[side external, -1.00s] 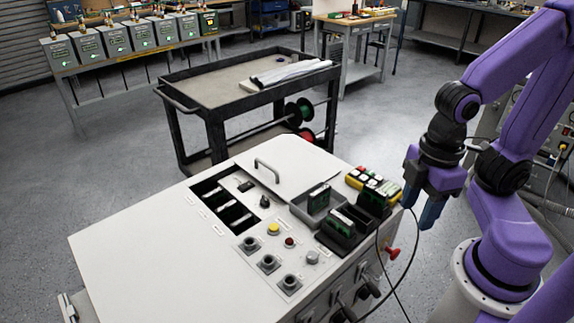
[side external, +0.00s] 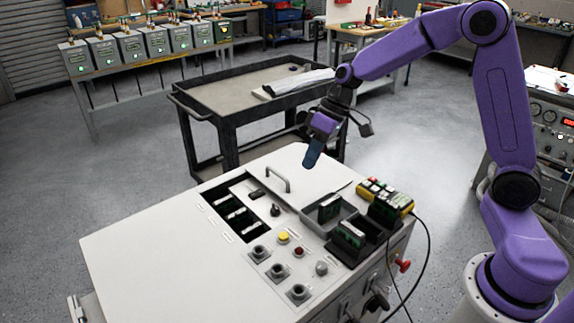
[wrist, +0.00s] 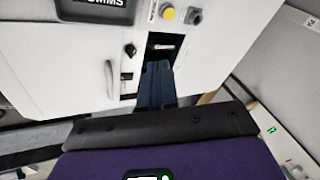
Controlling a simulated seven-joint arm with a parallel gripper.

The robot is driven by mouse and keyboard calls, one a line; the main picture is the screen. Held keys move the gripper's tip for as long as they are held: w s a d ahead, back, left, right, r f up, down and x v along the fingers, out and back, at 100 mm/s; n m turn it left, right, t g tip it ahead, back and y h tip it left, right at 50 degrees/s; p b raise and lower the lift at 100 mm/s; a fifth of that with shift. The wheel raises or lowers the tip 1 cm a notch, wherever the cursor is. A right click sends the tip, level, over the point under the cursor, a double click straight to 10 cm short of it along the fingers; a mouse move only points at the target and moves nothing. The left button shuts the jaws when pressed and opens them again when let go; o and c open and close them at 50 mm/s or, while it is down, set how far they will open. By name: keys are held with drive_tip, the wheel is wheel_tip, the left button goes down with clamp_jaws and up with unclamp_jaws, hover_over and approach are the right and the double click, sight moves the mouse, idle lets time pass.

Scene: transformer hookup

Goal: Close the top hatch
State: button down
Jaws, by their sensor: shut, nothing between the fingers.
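The top hatch (side external: 300,172) is a flat white panel with a grey bar handle (side external: 277,178). It lies on top of the white console (side external: 165,245), at the back right of a dark rectangular opening (side external: 232,210). My gripper (side external: 311,160) is shut and empty, fingers pointing down, above the hatch and to the right of the handle; I see no contact.
Knobs and a yellow button (side external: 283,237) rise in front. A black cart (side external: 230,115) stands behind.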

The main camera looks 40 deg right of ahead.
drive_tip(key=w+d+f+m+t, duration=0.3)
drive_tip(key=w+d+f+m, duration=0.1)
drive_tip(key=w+d, duration=0.85)
hover_over(290, 180)
drive_tip(key=d, duration=0.3)
wheel_tip(290, 180, down, 8)
drive_tip(key=shift+r, duration=0.1)
drive_tip(key=a, duration=0.1)
drive_tip(key=a+f, duration=0.1)
drive_tip(key=a, duration=0.1)
drive_tip(key=shift+w, duration=0.1)
drive_tip(key=shift+a+f, duration=0.15)
drive_tip(key=shift+a, duration=0.45)
